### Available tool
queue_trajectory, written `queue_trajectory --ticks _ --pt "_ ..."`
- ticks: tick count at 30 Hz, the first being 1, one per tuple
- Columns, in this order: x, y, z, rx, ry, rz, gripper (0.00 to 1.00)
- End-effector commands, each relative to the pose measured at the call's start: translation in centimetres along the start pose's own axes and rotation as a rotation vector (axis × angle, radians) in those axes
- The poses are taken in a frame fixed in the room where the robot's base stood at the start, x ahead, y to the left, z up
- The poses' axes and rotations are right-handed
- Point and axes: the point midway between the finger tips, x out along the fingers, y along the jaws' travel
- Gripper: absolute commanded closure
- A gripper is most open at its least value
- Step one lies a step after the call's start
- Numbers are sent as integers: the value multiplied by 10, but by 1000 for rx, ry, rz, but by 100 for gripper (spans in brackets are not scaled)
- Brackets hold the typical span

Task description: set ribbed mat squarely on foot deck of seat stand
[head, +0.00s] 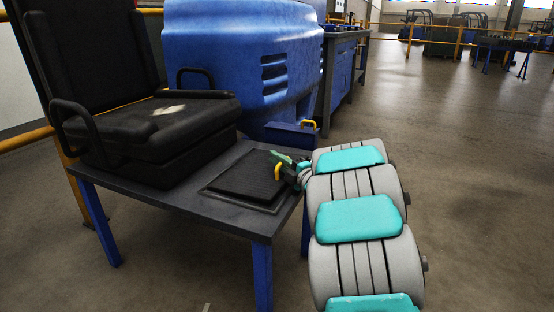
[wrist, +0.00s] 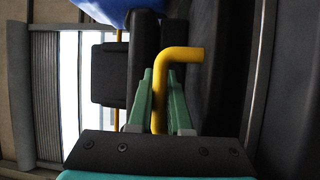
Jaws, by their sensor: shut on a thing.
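The black ribbed mat (head: 243,178) appears over the foot deck (head: 203,206) of the seat stand, in front of the black seat (head: 150,125). A strip of deck shows along its front edge. I cannot tell whether it lies flat or hangs slightly above. A yellow bent handle (head: 278,172) rises at its right side. My gripper (head: 284,163) comes in from the right and is shut on this handle. In the wrist view the yellow handle (wrist: 182,54) stands between the green fingertips of my gripper (wrist: 163,95). My fingers and arm hide part of the mat's right side.
A large blue ribbed housing (head: 235,60) stands behind the stand. A blue block with a yellow handle (head: 290,133) is just behind the deck. Seat armrests (head: 75,120) rise at the left. Open floor (head: 460,200) lies to the right.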

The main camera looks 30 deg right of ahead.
Motion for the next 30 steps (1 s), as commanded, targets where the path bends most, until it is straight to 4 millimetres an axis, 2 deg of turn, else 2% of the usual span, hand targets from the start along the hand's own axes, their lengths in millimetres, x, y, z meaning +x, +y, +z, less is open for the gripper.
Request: queue_trajectory --ticks 30 --pt "-2 6 -4 -2 2 2 100"
